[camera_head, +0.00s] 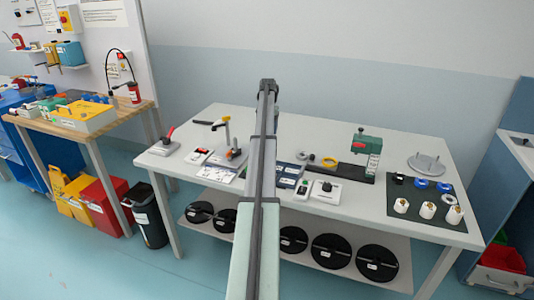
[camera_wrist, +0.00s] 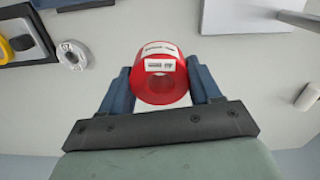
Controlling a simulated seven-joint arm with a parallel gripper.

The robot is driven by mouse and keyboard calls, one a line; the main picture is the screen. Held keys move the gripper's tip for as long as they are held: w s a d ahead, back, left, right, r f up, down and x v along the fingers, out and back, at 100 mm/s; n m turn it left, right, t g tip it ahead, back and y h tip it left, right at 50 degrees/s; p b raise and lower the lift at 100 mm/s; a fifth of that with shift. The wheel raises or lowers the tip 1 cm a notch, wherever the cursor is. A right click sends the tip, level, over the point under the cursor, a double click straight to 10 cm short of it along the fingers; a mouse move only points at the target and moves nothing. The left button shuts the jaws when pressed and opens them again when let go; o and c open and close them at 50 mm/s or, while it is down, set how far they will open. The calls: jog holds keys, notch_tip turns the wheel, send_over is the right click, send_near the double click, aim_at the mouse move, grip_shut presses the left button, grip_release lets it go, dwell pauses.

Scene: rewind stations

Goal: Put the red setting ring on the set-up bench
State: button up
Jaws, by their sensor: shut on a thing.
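In the wrist view my gripper (camera_wrist: 160,84) is shut on the red setting ring (camera_wrist: 181,88), one finger on each side of it. The ring has white labels on its upper face and a hole through it. It is held over a pale surface; the gap beneath it cannot be judged. In the head view my arm rises through the middle and hides the ring and the fingers. A white bench (camera_head: 350,225) stands in the middle and a wooden-topped bench (camera_head: 133,112) at the left. I cannot read which is named the set-up bench.
A grey ring (camera_wrist: 72,54) and a yellow ring (camera_wrist: 5,50) by a dark holder show at the wrist view's left. On the white bench are a green device (camera_head: 368,143), a round grey plate (camera_head: 427,164) and a black mat (camera_head: 425,208) with several rolls. Black reels lie below.

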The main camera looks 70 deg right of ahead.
jog(key=shift+n, duration=0.5)
jog(key=shift+w+d+f, duration=0.1)
jog(key=shift+f, duration=2.4)
jog(key=shift+w+d+f, duration=0.1)
jog(key=shift+f, duration=2.35)
jog(key=shift+f, duration=0.15)
jog(key=o, duration=1.2)
notch_tip(320, 180, up, 12)
jog(key=shift+r, duration=0.2)
jog(key=shift+s, duration=0.1)
